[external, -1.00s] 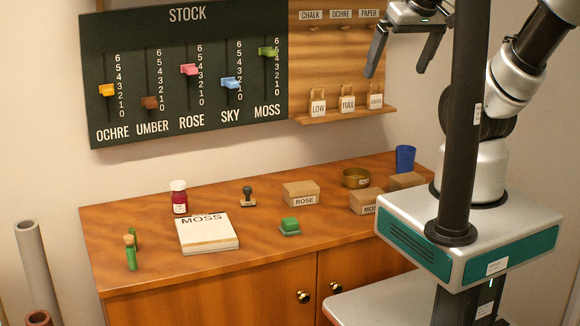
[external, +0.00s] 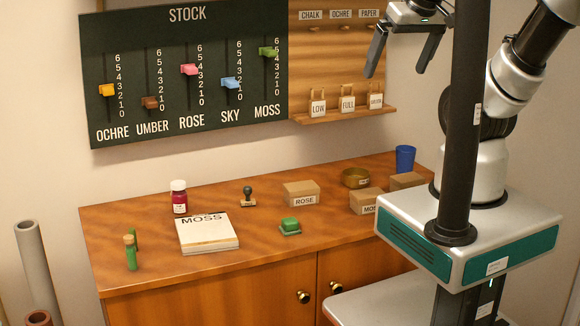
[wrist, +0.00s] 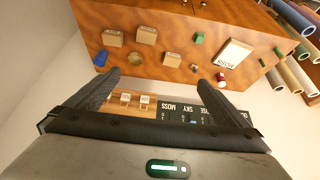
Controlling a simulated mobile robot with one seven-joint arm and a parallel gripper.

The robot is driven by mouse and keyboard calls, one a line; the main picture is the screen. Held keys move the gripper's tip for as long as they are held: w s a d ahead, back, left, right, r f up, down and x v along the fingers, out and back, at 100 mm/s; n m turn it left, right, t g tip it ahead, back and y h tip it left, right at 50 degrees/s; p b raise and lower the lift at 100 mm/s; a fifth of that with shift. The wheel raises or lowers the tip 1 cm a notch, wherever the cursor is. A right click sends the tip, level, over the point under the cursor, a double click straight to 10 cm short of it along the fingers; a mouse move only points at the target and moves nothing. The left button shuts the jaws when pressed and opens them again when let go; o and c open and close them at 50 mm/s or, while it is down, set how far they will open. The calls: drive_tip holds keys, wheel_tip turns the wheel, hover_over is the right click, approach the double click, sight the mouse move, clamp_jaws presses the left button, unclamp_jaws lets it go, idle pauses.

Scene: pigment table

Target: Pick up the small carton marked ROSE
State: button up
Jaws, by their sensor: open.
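The small carton marked ROSE (external: 302,194) is a tan box with a white label on its front. It stands on the middle of the wooden cabinet top. In the wrist view a tan carton (wrist: 172,59) beside the brass bowl fits its place, but its label cannot be read there. My gripper (external: 396,74) is open and empty, high above the cabinet and in front of the wall rack, well apart from the carton. In the wrist view both fingers of my gripper (wrist: 160,82) are spread wide with nothing between them.
A carton marked MOS (external: 366,201), a brass bowl (external: 356,178), another carton (external: 406,181) and a blue cup (external: 405,158) stand right of it.

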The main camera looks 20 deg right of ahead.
drive_tip(key=shift+c, duration=1.2)
